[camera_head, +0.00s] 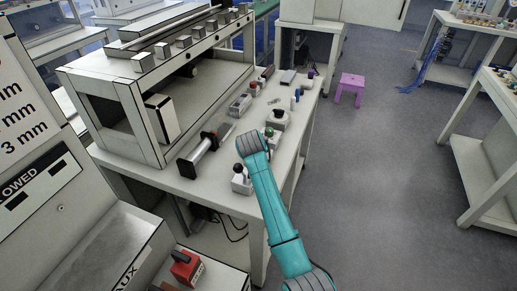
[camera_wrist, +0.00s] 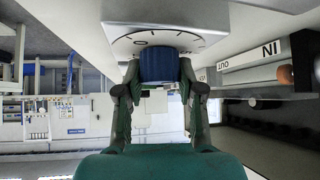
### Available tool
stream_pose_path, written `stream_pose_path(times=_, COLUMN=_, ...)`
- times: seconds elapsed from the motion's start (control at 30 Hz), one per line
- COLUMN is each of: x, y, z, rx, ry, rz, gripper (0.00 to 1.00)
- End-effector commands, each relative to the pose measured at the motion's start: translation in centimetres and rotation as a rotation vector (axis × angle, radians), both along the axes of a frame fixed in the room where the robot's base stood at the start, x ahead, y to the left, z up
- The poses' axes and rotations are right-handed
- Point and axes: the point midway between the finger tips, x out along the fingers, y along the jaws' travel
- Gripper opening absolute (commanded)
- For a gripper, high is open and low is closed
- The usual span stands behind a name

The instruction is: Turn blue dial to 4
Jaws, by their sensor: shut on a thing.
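The blue dial (camera_wrist: 158,62) is at the upper middle of the wrist view, in front of a white face with dark marks (camera_wrist: 185,40). The marks are upside down or cut off, and I cannot read which number the dial points at. My gripper (camera_wrist: 158,76) has one finger on each side of the dial and is shut on it. In the head view my teal arm reaches over the front of the white workbench (camera_head: 215,192). My fingers and the blue dial cannot be made out there.
In the wrist view, a panel lettered IN and OUT (camera_wrist: 250,60) and a brown round knob (camera_wrist: 285,74) are to the right of the dial. In the head view, several small devices stand on the bench beside my arm. A purple stool (camera_head: 350,84) stands on the open floor beyond.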

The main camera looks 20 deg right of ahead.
Motion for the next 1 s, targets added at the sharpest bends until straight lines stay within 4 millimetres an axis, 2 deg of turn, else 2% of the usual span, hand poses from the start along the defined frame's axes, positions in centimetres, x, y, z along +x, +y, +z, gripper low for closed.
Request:
stream_pose_path(times=0.47, x=-0.04, y=-0.01, z=-0.11, rx=0.0, ry=0.002, rz=-0.013, gripper=0.03)
stream_pose_path(times=0.5, x=-0.04, y=-0.01, z=-0.11, rx=0.0, ry=0.002, rz=-0.013, gripper=0.45)
stream_pose_path(times=0.57, x=-0.04, y=0.0, z=-0.11, rx=0.0, ry=0.002, rz=-0.013, gripper=0.6)
stream_pose_path(times=0.6, x=-0.04, y=0.0, z=-0.09, rx=0.0, ry=0.002, rz=-0.013, gripper=0.63)
stream_pose_path(times=1.0, x=-0.44, y=0.24, z=0.44, rx=0.0, ry=0.0, rz=-0.013, gripper=0.63)
